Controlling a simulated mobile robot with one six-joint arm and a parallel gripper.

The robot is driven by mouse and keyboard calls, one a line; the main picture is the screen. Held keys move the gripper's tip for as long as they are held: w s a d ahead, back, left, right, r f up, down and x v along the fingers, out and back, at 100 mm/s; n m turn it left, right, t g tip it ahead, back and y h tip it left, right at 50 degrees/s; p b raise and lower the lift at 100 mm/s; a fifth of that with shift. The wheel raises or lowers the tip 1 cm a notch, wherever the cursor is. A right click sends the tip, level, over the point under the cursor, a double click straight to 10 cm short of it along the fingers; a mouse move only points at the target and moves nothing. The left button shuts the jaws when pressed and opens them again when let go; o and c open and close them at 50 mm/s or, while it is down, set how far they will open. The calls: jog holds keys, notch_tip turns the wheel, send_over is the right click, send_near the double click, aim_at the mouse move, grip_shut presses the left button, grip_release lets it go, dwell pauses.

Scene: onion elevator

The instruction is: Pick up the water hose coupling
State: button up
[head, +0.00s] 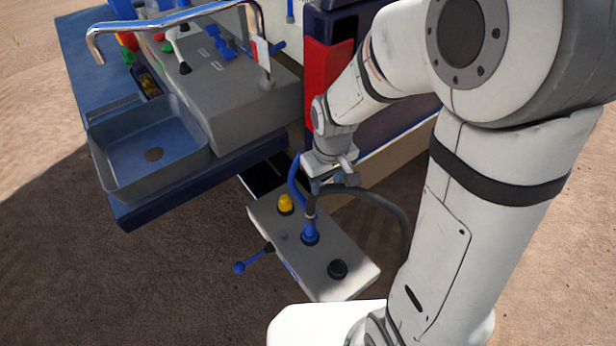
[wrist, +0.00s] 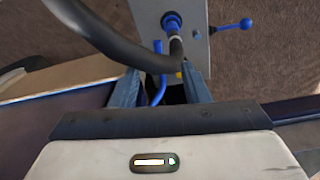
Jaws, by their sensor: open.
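The water hose coupling appears to be the blue fitting (head: 310,232) standing upright on the grey panel (head: 357,277). It also shows in the wrist view (wrist: 172,22), beyond the fingertips near the top. A dark stem rises from it toward my gripper (head: 322,186). My gripper is above the fitting in the head view, and its jaws (wrist: 162,75) are apart in the wrist view. A thick dark hose (head: 395,212) curves close to the jaws, crossing the left finger in the wrist view. Whether the jaws touch the hose or stem, I cannot tell.
The panel also carries a yellow knob (head: 286,203), a black knob (head: 338,269) and a blue-tipped lever (head: 239,267). A blue hose (head: 297,182) hangs beside my gripper. A grey sink (head: 125,172) with a metal tap (head: 180,18) stands left. Open ground lies in front.

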jog(key=n+b, duration=0.1)
jog(key=n, duration=0.1)
send_over(310, 213)
jog(key=shift+g, duration=0.4)
notch_tip(310, 213, down, 9)
jog(key=shift+s+d+f, duration=0.1)
jog(key=shift+s, duration=0.05)
jog(key=shift+w+f+p, duration=0.2)
jog(key=shift+f+p, duration=0.15)
jog(key=shift+f, duration=3.6)
grip_shut()
